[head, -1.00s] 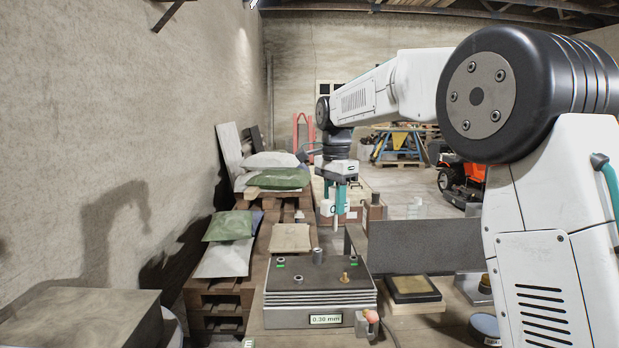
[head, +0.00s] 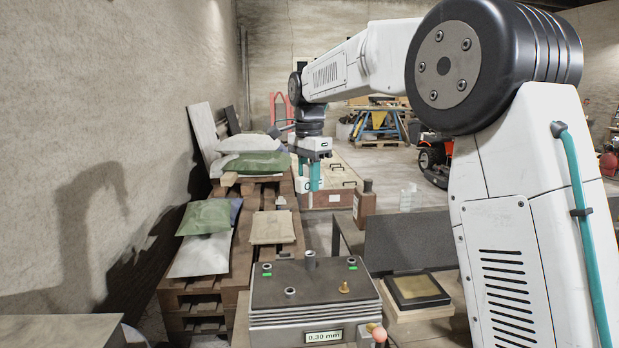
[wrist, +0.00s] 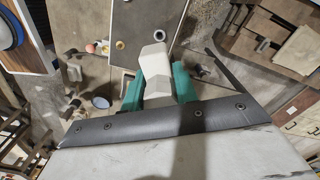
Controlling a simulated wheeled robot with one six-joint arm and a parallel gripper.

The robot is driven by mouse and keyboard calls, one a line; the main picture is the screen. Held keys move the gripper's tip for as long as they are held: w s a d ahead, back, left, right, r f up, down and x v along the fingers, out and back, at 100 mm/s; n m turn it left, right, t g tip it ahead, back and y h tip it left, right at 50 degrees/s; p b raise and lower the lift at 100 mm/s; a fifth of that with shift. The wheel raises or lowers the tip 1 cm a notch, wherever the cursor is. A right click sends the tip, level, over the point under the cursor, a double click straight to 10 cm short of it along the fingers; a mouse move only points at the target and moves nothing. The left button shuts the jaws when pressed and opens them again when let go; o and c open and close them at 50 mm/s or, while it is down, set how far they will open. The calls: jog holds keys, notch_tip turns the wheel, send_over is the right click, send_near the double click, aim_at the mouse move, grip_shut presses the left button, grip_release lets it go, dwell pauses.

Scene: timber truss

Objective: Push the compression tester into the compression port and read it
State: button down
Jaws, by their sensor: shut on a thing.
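My gripper (head: 313,178) hangs beyond the far edge of the finned engine block (head: 310,318), fingers pointing down, above its top. In the wrist view, its teal fingers are shut on a pale, block-shaped thing, apparently the compression tester (wrist: 158,65). In the head view a white part with a dark mark (head: 305,185) shows beside the fingers; no reading is legible. Which opening is the compression port I cannot tell.
A framed black tray (head: 417,290) and an upright dark panel (head: 408,242) stand right of the block. A pallet with sacks (head: 205,250) is at left. A brown bottle (head: 364,200) and wooden box (head: 335,200) are behind.

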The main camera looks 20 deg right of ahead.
notch_tip(320, 180, down, 12)
dwell(1.0)
jog(key=shift+s, duration=0.1)
dwell(0.9)
jog(key=shift+f, duration=2.55)
jog(key=c, duration=1)
grip_release()
